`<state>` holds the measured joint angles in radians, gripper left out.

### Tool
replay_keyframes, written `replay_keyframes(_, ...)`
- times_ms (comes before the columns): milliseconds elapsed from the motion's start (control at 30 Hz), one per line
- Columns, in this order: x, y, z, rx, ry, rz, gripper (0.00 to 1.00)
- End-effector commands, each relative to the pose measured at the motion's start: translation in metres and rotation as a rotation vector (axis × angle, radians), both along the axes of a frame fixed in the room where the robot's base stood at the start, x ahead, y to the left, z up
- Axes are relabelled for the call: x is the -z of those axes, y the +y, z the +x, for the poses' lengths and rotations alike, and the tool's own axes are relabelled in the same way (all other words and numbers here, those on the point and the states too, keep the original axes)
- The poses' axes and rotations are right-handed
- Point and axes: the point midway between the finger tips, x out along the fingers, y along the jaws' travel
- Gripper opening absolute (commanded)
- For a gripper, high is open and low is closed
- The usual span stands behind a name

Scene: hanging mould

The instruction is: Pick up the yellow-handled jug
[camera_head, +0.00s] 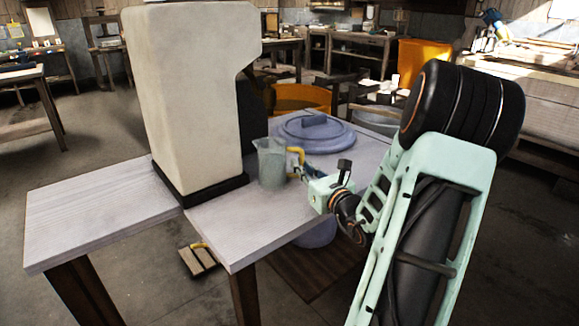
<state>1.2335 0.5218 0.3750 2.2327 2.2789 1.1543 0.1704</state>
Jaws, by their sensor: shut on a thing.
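The jug (271,163) is a clear, greyish see-through vessel with a yellow handle (295,160) on its right side. It stands upright at the table, just right of a tall cream block; I cannot tell whether its base touches the tabletop. My gripper (299,172) reaches in from the right and is shut on the jug's yellow handle. The fingertips are small and dark in this view, and the mint-green wrist and arm behind them fill the right side.
The tall cream block (190,95) stands on a black base on the pale wooden table (105,205), close left of the jug. A blue-grey round lid (318,134) lies behind the gripper. An orange tub (300,98) is farther back. The table's left part is clear.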

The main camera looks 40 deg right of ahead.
Motion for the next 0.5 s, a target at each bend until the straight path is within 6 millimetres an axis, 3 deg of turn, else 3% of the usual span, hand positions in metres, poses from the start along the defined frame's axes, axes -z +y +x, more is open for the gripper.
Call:
replay_keyframes(233,-0.012,0.0,-0.004,0.0,-0.002,-0.002,0.0)
replay_keyframes(500,-0.066,0.0,-0.004,-0.001,-0.004,-0.006,0.0)
